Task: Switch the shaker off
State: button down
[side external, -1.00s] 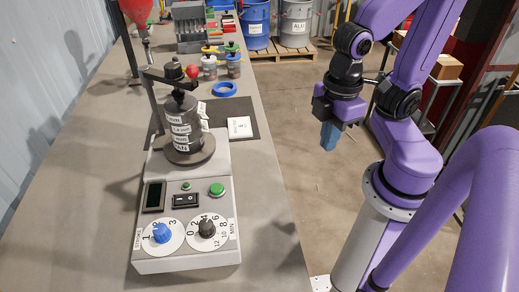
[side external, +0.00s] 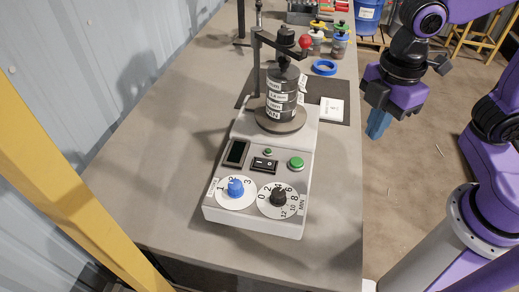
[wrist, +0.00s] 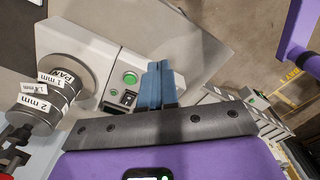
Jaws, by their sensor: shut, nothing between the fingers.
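The shaker (side external: 225,201) is a light grey machine on the bench, with a stack of dark labelled sieves (side external: 282,97) clamped on its rear plate. Its front panel has a black rocker switch (side external: 264,165), a green button (side external: 296,163), a small dark display (side external: 236,153), a blue knob (side external: 235,187) and a black knob (side external: 278,196). In the wrist view the rocker switch (wrist: 129,98) and green button (wrist: 130,78) lie just left of my fingers. My gripper (side external: 377,125) is shut and empty, to the right of the shaker beyond the bench edge. Its blue fingers (wrist: 158,84) also show in the wrist view.
A white card (side external: 332,109) lies on a dark mat behind the shaker. A blue ring (side external: 324,67) and small lidded jars (side external: 338,44) stand further back. The bench left of the shaker is clear.

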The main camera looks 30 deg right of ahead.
aim_at(259, 162)
jog(key=w+a+r+n, duration=0.2)
jog(key=w+a+n, duration=0.8)
jog(key=w+a, duration=0.5)
jog(key=shift+a, duration=0.5)
jog(key=shift+s+f, duration=0.1)
notch_tip(259, 162, down, 14)
jog(key=shift+r, duration=0.1)
jog(key=shift+f, duration=0.2)
jog(key=shift+s, duration=0.1)
jog(key=shift+s+d+r, duration=0.3)
jog(key=shift+s+d, duration=0.1)
jog(key=shift+d, duration=0.1)
dwell(0.4)
